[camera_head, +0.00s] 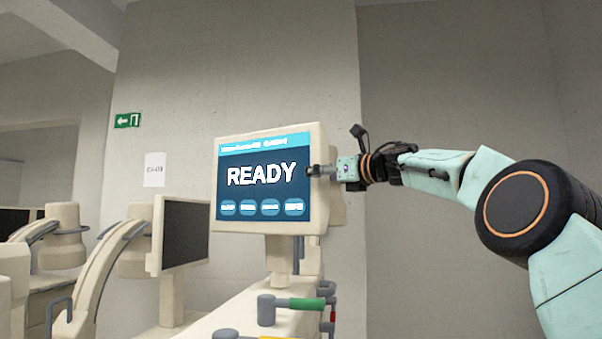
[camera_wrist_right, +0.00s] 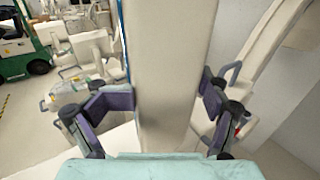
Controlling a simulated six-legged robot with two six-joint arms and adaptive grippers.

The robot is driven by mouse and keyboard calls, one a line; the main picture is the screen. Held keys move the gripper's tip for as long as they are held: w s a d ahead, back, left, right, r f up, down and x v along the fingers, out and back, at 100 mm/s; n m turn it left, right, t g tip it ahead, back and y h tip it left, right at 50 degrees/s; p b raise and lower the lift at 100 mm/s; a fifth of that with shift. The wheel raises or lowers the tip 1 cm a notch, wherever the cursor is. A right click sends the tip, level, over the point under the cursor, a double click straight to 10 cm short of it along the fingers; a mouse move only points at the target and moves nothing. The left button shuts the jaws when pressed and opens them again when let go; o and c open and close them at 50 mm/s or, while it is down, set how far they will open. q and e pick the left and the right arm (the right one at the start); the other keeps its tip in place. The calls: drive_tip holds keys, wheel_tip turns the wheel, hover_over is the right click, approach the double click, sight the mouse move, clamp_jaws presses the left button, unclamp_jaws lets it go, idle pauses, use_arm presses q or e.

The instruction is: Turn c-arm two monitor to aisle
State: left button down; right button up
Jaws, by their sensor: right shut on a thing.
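A cream-framed monitor (camera_head: 264,178) with a lit blue screen reading READY stands upright on a post in the middle of the head view. Its screen faces toward me, turned slightly. The small text in its top bar is not readable. My right gripper (camera_head: 318,171) is at the monitor's right edge. In the right wrist view the purple-padded fingers of my right gripper (camera_wrist_right: 165,103) lie on either side of the monitor's cream housing (camera_wrist_right: 168,60), shut on it. My left gripper is in neither view.
A second monitor (camera_head: 183,233) with a dark screen stands to the left, beside curved cream arms (camera_head: 110,255). Below the lit monitor is a cream cart with a green-handled lever (camera_head: 305,304). A green vehicle (camera_wrist_right: 22,45) is at the far left in the wrist view.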

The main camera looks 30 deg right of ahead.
drive_tip(key=shift+w+d+p, duration=0.25)
drive_tip(key=shift+d+p, duration=0.3)
drive_tip(key=shift+d, duration=0.3)
drive_tip(key=shift+w+d+r+p, duration=0.15)
drive_tip(key=shift+d+p, duration=0.45)
drive_tip(key=shift+p, duration=0.3)
drive_tip(key=shift+w+d, duration=0.15)
drive_tip(key=shift+d, duration=0.65)
drive_tip(key=shift+w+d+f+p, duration=0.3)
drive_tip(key=shift+w+d+f, duration=0.05)
drive_tip(key=shift+d, duration=0.2)
drive_tip(key=shift+c, duration=0.3)
drive_tip(key=shift+a, duration=0.1)
drive_tip(key=shift+f, duration=0.15)
